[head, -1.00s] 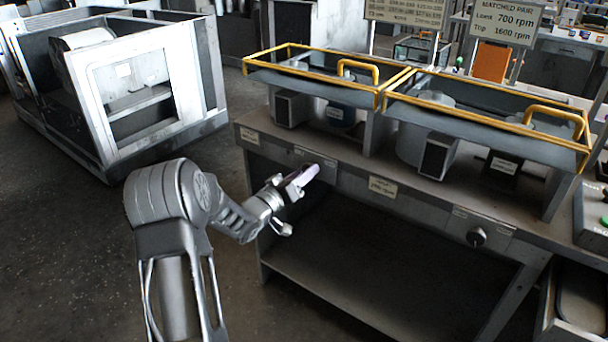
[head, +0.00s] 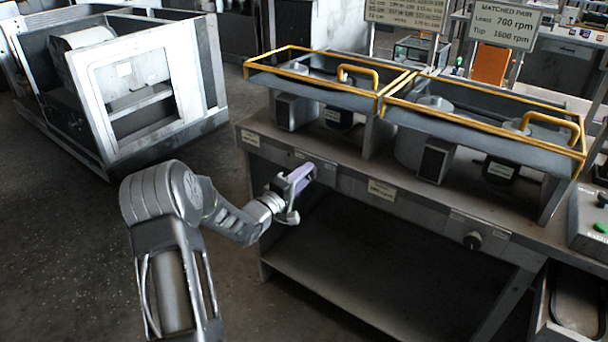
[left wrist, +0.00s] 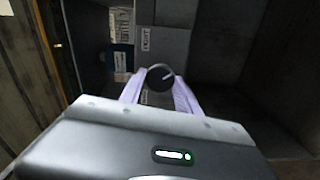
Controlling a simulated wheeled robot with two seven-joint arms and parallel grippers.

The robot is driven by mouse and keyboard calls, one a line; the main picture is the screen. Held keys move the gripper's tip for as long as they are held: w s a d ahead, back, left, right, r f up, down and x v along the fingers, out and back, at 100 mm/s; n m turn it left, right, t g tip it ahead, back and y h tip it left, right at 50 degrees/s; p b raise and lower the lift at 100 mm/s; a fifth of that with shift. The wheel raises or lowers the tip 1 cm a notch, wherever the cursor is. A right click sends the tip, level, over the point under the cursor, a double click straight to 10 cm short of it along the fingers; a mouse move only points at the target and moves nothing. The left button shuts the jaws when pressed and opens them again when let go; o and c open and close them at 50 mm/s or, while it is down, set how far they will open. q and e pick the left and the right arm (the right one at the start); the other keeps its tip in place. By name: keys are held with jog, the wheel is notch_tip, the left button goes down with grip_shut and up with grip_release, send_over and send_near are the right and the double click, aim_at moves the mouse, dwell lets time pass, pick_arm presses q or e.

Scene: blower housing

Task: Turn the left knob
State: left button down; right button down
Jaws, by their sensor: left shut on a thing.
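The left knob (left wrist: 160,76) is a dark round knob with a pale pointer line, seen in the left wrist view at the far end of my fingers. My left gripper (left wrist: 160,84) has one pale finger on each side of the knob and is shut on it. In the head view, my left gripper (head: 300,178) is at the left part of the bench's front panel and hides the knob. My right gripper is not in view.
A second knob (head: 472,240) sits on the front panel at the right. Yellow-railed guards (head: 440,105) cover the blower units on the bench (head: 345,177). A large open metal housing (head: 135,85) stands at the left. The floor around my left arm is clear.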

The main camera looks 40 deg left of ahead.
pick_arm(q)
jog(key=shift+f+n, duration=0.1)
jog(key=shift+n, duration=0.4)
jog(key=c, duration=0.9)
grip_release()
jog(key=s, duration=0.8)
jog(key=shift+d, duration=0.1)
